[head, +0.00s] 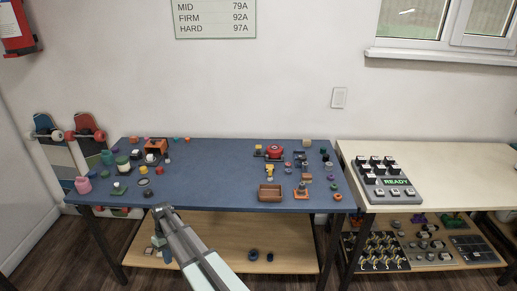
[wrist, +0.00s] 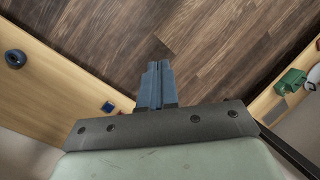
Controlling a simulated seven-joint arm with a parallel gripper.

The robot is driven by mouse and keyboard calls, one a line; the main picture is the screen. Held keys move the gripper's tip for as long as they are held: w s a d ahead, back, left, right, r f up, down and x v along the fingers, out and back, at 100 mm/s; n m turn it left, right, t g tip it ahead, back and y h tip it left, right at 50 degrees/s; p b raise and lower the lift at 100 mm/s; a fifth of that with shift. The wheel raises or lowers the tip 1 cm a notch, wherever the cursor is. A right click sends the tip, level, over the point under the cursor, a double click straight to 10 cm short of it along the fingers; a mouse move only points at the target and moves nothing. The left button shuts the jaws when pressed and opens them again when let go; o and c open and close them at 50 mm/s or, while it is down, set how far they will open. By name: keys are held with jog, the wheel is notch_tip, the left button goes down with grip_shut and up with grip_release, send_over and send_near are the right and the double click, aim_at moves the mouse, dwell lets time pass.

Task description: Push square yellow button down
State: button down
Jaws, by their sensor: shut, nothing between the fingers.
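I cannot make out a square yellow button for certain. A small yellow piece (head: 270,168) stands on the blue table near the red round part, but its shape is too small to tell. A black panel (head: 374,246) on the right lower shelf carries several small yellowish parts, also unclear. My gripper (head: 163,211) is near the front edge of the blue table at the left. In the wrist view my gripper (wrist: 155,84) has its fingers together, pointing over the wooden floor, with nothing held.
The blue table (head: 215,180) holds many small parts, a brown tray (head: 270,193) and a red round part (head: 275,152); its middle is mostly clear. A grey panel (head: 386,182) with a READY display sits on the pale right table (head: 460,170). A lower shelf (head: 232,235) runs below.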

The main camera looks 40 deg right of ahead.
jog(key=shift+n+t, duration=0.5)
jog(key=shift+t, duration=0.3)
jog(key=w+d+r, duration=0.3)
jog(key=w+r, duration=0.2)
jog(key=r, duration=0.1)
jog(key=w+d+r, duration=0.3)
jog(key=w+r, duration=0.2)
jog(key=r, duration=0.1)
jog(key=w+d+r, duration=0.3)
jog(key=w+r, duration=0.2)
jog(key=r, duration=0.1)
jog(key=shift+w+r, duration=0.35)
jog(key=shift+m+h, duration=0.3)
jog(key=w+d, duration=0.1)
jog(key=d, duration=0.4)
jog(key=w+d+r, duration=0.1)
jog(key=d, duration=0.4)
jog(key=w+d+r, duration=0.1)
jog(key=d, duration=0.3)
jog(key=shift+w+d+r, duration=0.25)
jog(key=shift+w+d, duration=0.1)
jog(key=shift+d, duration=0.05)
jog(key=d+r, duration=0.2)
jog(key=d, duration=1.1)
jog(key=m+h, duration=0.2)
send_near(259, 146)
jog(key=shift+w+a+r, duration=0.1)
jog(key=shift+r, duration=0.25)
jog(key=shift+f, duration=0.1)
